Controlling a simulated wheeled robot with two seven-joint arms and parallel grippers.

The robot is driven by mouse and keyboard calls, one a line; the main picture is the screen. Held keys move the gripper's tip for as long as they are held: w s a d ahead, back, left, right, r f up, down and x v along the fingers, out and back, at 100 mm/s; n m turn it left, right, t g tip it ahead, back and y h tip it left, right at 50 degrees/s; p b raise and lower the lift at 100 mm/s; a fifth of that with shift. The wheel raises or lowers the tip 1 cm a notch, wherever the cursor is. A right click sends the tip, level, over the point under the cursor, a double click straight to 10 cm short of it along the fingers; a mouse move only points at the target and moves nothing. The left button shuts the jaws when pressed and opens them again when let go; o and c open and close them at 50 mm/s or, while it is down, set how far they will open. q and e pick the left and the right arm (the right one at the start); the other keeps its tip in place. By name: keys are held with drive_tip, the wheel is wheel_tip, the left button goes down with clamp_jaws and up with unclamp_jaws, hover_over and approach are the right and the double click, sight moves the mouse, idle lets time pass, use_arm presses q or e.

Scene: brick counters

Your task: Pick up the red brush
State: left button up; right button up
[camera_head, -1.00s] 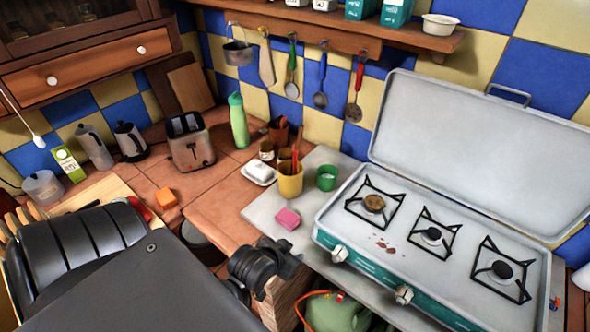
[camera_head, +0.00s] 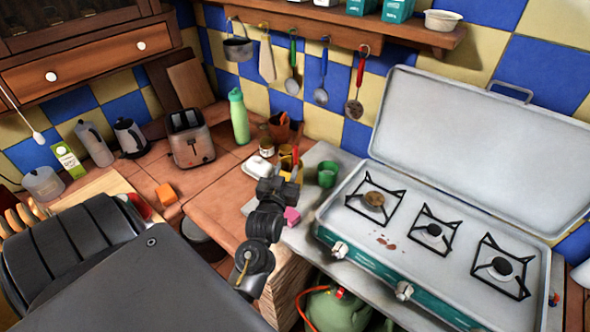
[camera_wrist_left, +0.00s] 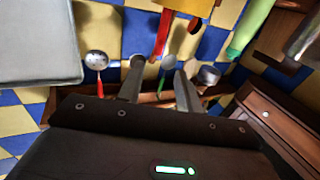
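The red brush (camera_head: 295,155) stands in the yellow cup (camera_head: 286,163) on the counter beside the stove; only its upper part shows. My left gripper (camera_head: 281,182) is in front of the cup and hides much of it. In the left wrist view, two spread fingers (camera_wrist_left: 160,78) show with a clear gap. The red brush (camera_wrist_left: 162,33) lies just beyond the gap, sticking out of the yellow cup (camera_wrist_left: 190,5). The fingers are not closed on it. My right gripper is not in view.
A green cup (camera_head: 327,174) stands right of the yellow cup. A pink sponge (camera_head: 292,216) and a white butter dish (camera_head: 258,167) are close to the gripper. The open stove (camera_head: 335,220) is on the right. Utensils hang on the wall behind.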

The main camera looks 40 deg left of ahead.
sight(295, 151)
use_arm(q)
drive_tip(key=x, duration=0.2)
drive_tip(key=p+x, duration=0.1)
drive_tip(key=x, duration=0.1)
drive_tip(key=p+x, duration=0.1)
drive_tip(key=x, duration=0.1)
drive_tip(key=shift+w+r, duration=0.1)
drive_tip(key=shift+r, duration=0.15)
drive_tip(key=p+x, duration=0.2)
drive_tip(key=x, duration=0.1)
drive_tip(key=shift+w+f, duration=0.25)
drive_tip(key=shift+w+a+f+p, duration=0.1)
drive_tip(key=shift+w+a+p, duration=0.1)
drive_tip(key=shift+w+p, duration=0.15)
drive_tip(key=shift+c, duration=0.7)
clamp_jaws()
